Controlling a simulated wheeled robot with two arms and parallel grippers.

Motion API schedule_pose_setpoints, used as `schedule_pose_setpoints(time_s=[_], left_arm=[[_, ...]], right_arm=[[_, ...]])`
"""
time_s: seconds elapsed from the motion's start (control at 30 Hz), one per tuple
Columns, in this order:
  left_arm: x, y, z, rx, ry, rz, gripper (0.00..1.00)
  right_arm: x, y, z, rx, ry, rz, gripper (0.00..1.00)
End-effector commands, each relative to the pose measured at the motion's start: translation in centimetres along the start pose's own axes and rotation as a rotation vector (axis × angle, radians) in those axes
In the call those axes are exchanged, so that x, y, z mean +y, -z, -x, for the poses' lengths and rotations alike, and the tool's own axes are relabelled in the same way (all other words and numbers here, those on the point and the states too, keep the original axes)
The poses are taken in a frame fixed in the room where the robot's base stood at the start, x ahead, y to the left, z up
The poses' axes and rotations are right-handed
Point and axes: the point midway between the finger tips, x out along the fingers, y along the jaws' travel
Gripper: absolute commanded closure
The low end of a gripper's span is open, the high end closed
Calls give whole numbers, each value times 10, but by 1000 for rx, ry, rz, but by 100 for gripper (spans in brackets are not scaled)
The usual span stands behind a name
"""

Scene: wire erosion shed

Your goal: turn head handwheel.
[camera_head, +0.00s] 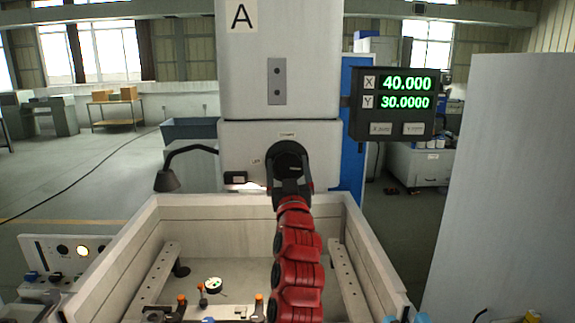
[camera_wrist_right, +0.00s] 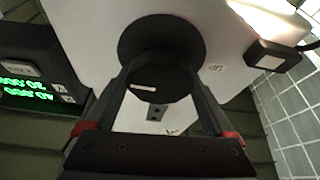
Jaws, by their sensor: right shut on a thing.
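The head handwheel (camera_head: 287,150) is a round black knob on the front of the light grey machine head (camera_head: 237,140). My right gripper (camera_head: 290,182) reaches up to it at the end of my red arm and is shut on it, hiding part of it. In the right wrist view, the handwheel (camera_wrist_right: 161,42) is a dark disc with a hub bearing a small white mark. The two fingers of my right gripper (camera_wrist_right: 160,88) lie on either side of the hub. My left gripper is not in view.
A black lamp (camera_head: 167,180) hangs left of the head. Below is an open tank (camera_head: 140,262) with rails and small fixtures. A grey panel (camera_head: 510,170) stands at right.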

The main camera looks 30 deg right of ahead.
Motion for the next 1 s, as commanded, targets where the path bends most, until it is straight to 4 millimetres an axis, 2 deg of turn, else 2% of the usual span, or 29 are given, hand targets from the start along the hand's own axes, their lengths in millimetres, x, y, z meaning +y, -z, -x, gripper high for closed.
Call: schedule_pose_setpoints(time_s=[0.23, 0.33, 0.43, 0.57, 1.0], left_arm=[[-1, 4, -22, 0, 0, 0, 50], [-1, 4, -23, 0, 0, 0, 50], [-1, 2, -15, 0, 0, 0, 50], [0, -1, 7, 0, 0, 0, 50], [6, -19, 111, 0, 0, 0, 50]], right_arm=[[-1, 2, -2, -6, -60, -153, 67], [-1, 1, -1, -2, -96, -235, 67], [-1, -1, 1, 3, -132, -322, 67], [-2, -6, 3, 3, -178, -432, 67], [0, -8, 5, 5, -343, -823, 67]])
